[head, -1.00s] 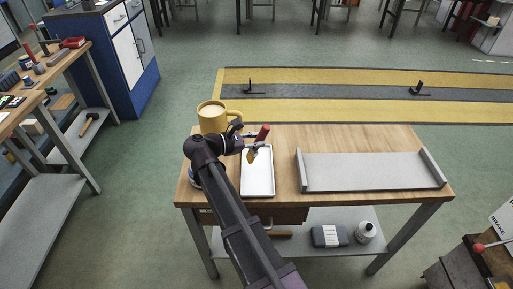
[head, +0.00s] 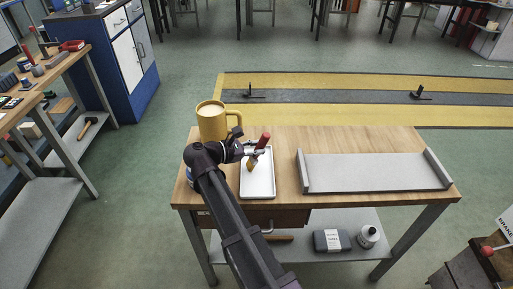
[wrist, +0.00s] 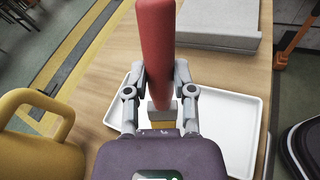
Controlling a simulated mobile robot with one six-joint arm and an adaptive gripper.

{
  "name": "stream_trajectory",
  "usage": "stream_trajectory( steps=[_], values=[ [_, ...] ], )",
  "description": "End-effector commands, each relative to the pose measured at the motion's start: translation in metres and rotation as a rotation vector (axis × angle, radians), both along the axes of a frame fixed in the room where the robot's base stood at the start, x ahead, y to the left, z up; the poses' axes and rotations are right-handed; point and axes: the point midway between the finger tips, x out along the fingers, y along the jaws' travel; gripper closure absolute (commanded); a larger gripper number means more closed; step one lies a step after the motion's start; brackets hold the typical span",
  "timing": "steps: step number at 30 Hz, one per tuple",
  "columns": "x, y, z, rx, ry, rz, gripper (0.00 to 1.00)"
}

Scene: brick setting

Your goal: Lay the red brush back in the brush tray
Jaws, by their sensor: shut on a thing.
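The red brush (head: 264,141) has a red handle and a yellowish bristle end. My gripper (head: 256,153) is shut on it and holds it tilted, handle up and bristles down. In the wrist view the red handle (wrist: 156,40) rises between the fingers of my gripper (wrist: 160,78), with a pale ferrule below them. The white, shallow brush tray (head: 258,190) lies on the wooden table beneath the brush. The tray also shows in the wrist view (wrist: 228,125). I cannot tell whether the bristles touch it.
A large yellow mug (head: 212,120) stands on the table (head: 285,150) just left of my gripper, close in the wrist view (wrist: 35,150). A grey open shelf-like holder (head: 375,170) takes up the table's right side. Bare wood separates it from the tray.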

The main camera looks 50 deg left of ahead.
Motion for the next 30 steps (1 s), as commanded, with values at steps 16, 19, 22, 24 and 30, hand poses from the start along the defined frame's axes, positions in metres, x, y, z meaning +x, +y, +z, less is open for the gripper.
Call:
stream_trajectory(
  steps=[16,19,22,24,30],
  values=[
    [0.000,0.000,0.000,0.000,0.000,0.000,0.33],
    [0.000,0.000,0.001,0.000,0.000,0.000,0.33],
    [-0.001,0.000,0.004,0.000,0.000,0.000,0.33],
    [-0.007,0.002,0.005,0.000,0.000,0.001,0.33],
    [-0.030,0.007,0.011,-0.001,0.000,0.002,0.33]
  ],
)
